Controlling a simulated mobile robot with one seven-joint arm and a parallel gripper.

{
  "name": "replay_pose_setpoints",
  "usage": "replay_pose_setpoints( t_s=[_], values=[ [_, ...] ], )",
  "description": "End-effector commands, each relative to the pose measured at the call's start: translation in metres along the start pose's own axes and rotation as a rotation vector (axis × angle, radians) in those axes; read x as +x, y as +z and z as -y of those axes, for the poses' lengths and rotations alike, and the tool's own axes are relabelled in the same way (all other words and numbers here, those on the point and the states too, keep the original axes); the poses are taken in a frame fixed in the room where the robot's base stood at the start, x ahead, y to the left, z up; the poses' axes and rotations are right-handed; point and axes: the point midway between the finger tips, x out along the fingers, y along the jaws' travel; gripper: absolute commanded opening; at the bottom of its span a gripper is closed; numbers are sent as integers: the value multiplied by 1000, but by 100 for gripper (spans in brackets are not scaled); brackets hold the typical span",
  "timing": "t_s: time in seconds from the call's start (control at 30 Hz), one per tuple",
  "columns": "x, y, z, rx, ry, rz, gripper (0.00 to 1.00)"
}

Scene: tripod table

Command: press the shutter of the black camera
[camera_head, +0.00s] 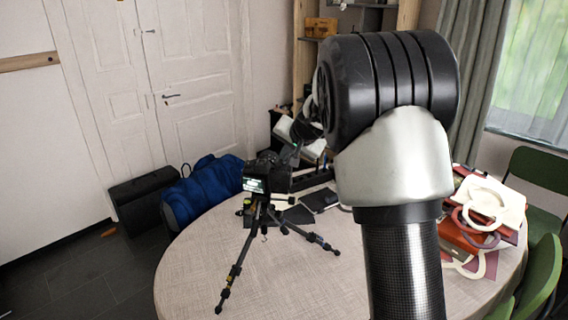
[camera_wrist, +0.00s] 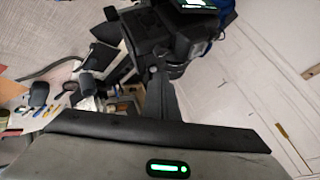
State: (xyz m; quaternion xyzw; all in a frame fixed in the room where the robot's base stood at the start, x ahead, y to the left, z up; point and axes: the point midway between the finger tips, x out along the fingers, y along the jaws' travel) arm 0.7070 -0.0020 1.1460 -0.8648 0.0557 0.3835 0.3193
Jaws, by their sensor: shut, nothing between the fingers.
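The black camera (camera_head: 262,178) stands upright on a small black tripod (camera_head: 262,215) on the round table, with its lit screen facing me. In the wrist view the camera (camera_wrist: 178,32) is at the top centre, with part of its lit screen at the top edge. My gripper (camera_wrist: 154,70) shows in the wrist view as dark, shut fingers reaching up to the camera's body. They overlap its lower edge in the picture; I cannot tell whether they touch. In the head view my arm hides most of the gripper. The shutter button is too small to make out.
The round table (camera_head: 190,275) has a clear front left. Papers and red and white items (camera_head: 485,215) lie at its right side. A blue bag (camera_head: 200,190) and a black case (camera_head: 142,195) are behind it at left. Green chairs (camera_head: 540,275) stand at the right.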

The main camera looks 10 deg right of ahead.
Motion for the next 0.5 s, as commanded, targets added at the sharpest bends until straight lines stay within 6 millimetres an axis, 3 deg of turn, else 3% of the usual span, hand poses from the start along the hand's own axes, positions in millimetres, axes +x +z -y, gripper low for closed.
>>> replay_pose_setpoints(
  t_s=[0.5],
  values=[
    [-7, -5, 5, 0, 0, 1, 0]
  ],
)
